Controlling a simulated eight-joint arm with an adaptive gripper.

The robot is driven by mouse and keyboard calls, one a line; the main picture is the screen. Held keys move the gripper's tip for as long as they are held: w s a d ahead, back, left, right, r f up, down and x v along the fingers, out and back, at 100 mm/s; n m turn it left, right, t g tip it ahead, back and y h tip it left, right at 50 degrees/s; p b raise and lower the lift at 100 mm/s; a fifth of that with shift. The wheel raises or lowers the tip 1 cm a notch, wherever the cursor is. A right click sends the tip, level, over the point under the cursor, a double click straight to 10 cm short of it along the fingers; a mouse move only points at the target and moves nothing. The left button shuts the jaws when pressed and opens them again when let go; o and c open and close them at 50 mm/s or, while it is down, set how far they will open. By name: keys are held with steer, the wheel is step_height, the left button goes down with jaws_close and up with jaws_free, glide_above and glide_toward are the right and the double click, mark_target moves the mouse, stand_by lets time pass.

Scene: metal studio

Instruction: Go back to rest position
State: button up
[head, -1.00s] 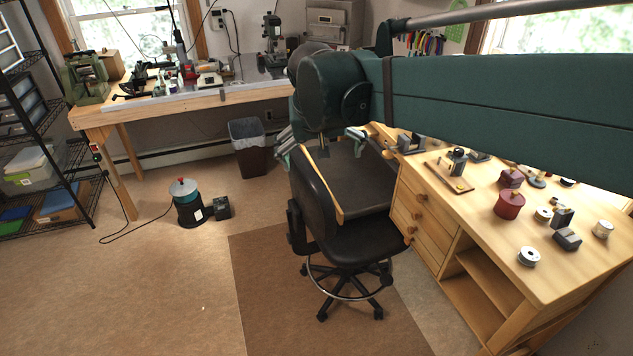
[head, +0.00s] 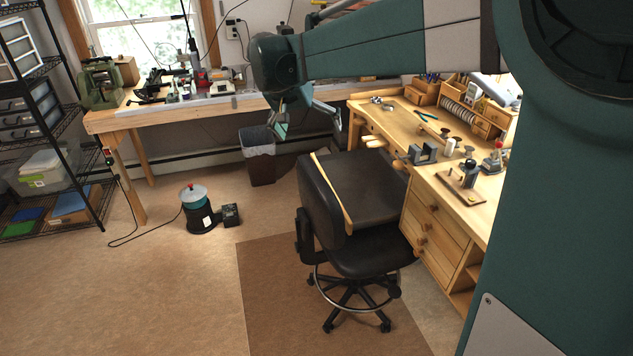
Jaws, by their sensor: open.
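My gripper (head: 308,130) is in the upper middle of the head view, at the end of my green arm. Its two fingers point down and are spread wide apart. It is open, and I see nothing between the fingers. It hangs in the air above the black chair (head: 368,258), seen in front of the wall and the far bench.
A wooden workbench (head: 437,228) with tools stands at the right, partly hidden by my arm. A long bench (head: 200,104) runs along the back wall. A dark bin (head: 261,170), a canister (head: 197,210) and wire shelves (head: 78,150) stand around open floor.

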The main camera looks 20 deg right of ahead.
steer(key=w+a+f+m+g+h, duration=0.1)
steer(key=w+a+f+m, duration=0.1)
steer(key=w+f, duration=0.45)
steer(key=w+a+f+m+h+b, duration=0.1)
steer(key=w+a+f+m+h, duration=0.15)
steer(key=w, duration=0.75)
steer(key=w+a+f+m+g+h, duration=0.1)
steer(key=w+f, duration=0.4)
steer(key=w, duration=0.3)
steer(key=w+a+f+m+h, duration=0.2)
steer(key=w+a+f+m, duration=0.1)
steer(key=f, duration=0.9)
steer(key=w+a+f+m+g+h+b, duration=0.1)
steer(key=w+a+f, duration=0.4)
steer(key=f, duration=0.7)
steer(key=shift+w+a+f+m+g+h, duration=0.25)
steer(key=shift+f+m+h, duration=0.2)
steer(key=shift+m, duration=0.8)
steer(key=shift+d, duration=0.1)
steer(key=x, duration=0.9)
steer(key=shift+d+p, duration=0.3)
steer(key=shift+d, duration=0.05)
steer(key=shift+s+f, duration=0.1)
steer(key=shift+f, duration=0.05)
